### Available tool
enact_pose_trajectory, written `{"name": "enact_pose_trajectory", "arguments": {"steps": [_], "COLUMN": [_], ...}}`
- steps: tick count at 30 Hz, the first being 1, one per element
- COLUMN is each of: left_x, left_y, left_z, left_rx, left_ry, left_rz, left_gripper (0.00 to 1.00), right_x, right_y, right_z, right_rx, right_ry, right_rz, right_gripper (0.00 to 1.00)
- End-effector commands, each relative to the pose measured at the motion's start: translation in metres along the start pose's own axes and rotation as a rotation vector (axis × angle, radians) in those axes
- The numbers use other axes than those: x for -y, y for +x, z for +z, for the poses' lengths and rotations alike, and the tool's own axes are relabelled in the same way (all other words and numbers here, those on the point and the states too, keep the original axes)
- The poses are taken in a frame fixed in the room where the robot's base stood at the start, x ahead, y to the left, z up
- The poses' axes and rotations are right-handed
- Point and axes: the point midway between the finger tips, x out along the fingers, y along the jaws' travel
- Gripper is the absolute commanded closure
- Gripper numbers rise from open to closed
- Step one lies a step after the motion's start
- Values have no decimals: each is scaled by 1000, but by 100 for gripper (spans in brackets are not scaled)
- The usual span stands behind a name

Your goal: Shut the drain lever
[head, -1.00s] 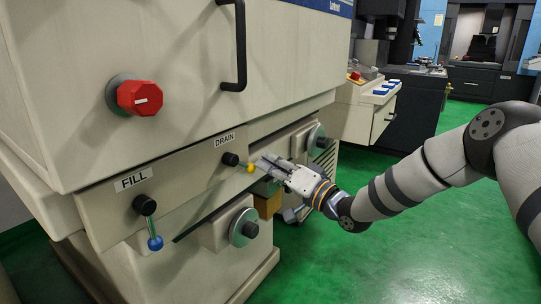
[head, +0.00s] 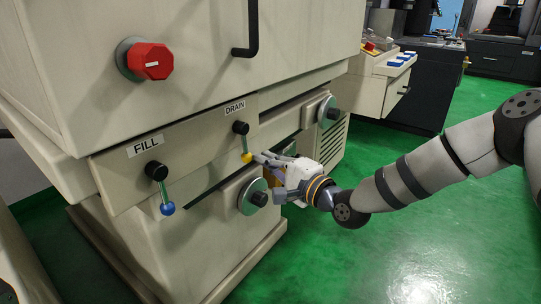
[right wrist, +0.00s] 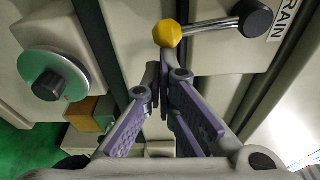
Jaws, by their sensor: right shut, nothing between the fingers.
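The drain lever (head: 244,145) has a black hub, a short metal rod and a yellow ball. It points almost straight down below the DRAIN label in the head view. In the right wrist view the lever (right wrist: 208,25) shows at the top, its yellow ball just beyond my fingertips. My right gripper (head: 262,158) is shut and empty, its tips at the right side of the yellow ball. In the right wrist view the fingertips (right wrist: 160,76) are together; whether they touch the ball I cannot tell. My left gripper is out of view.
The fill lever (head: 162,190), with a blue ball, hangs down at the left of the same panel. A round black-knobbed disc (head: 252,197) sits below the drain lever, another (head: 328,112) to the right. A red knob (head: 150,61) is above. Green floor (head: 430,225) is clear at right.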

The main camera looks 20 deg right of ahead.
Motion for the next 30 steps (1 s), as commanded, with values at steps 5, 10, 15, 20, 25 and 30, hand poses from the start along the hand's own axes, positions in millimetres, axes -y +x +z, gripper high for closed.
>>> {"name": "enact_pose_trajectory", "arguments": {"steps": [5,10,15,20,25,30], "left_x": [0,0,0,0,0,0], "left_y": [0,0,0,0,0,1], "left_z": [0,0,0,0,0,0], "left_rx": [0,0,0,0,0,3], "left_ry": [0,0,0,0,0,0], "left_rz": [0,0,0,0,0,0], "left_gripper": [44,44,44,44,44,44], "right_x": [-2,-3,-3,-3,-3,-4], "right_y": [-1,-1,-1,-1,-1,0], "right_z": [5,7,8,8,8,9], "right_rx": [1,1,2,1,1,1], "right_ry": [56,79,86,85,85,86], "right_rz": [12,18,19,19,19,20], "right_gripper": [100,100,100,100,100,100]}}
